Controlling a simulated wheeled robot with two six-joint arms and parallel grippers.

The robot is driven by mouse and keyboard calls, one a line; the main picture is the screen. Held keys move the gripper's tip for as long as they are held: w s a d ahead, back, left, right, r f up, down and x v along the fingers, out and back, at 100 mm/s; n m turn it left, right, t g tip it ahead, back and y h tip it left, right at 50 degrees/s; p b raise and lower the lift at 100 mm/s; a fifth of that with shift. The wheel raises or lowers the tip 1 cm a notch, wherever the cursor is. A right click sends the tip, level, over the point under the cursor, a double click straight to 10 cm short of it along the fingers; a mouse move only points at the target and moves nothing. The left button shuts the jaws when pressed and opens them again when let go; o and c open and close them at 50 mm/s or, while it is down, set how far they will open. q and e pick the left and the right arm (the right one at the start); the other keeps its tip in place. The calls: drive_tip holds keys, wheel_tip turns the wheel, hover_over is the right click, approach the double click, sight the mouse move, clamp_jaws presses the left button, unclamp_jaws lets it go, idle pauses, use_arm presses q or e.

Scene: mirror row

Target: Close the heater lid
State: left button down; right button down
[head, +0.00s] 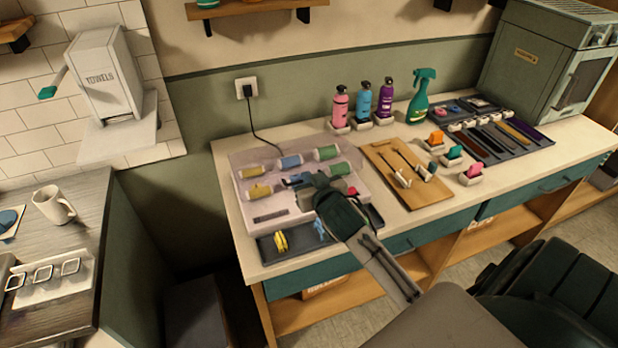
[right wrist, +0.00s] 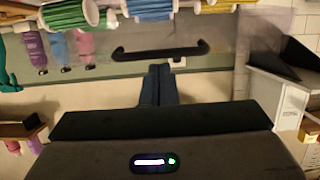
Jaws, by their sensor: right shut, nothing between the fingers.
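The heater (head: 265,212) is a pale tray-like box on the counter, holding several yellow, blue and green rollers. Its lid (head: 240,157) is a clear panel, hard to make out in the head view. In the right wrist view, which is upside down, the lid (right wrist: 225,38) seems raised over the rollers and carries a dark bar handle (right wrist: 160,52). My right gripper (head: 318,181) is over the heater, shut and empty. Its fingertips (right wrist: 160,70) are close to the handle; whether they touch it I cannot tell. My arm hides the heater's front right. My left gripper is not in view.
A dark tray (head: 285,244) with clips lies in front of the heater. A wooden board (head: 410,190) with tools lies to its right. Pink (head: 340,107), blue and purple bottles stand behind. A plugged cord (head: 254,122) runs down the wall behind the heater.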

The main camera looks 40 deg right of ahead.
drive_tip(key=shift+t, duration=0.7)
drive_tip(key=f+b, duration=0.2)
drive_tip(key=s+f+b, duration=0.1)
drive_tip(key=b, duration=0.1)
drive_tip(key=f+b, duration=0.2)
drive_tip(key=shift+s+a+f+b, duration=0.2)
drive_tip(key=shift+s+f+b, duration=0.1)
drive_tip(key=shift+s+b, duration=0.05)
drive_tip(key=shift+s+f+h, duration=0.15)
drive_tip(key=shift+f+h, duration=0.15)
drive_tip(key=shift+s, duration=0.1)
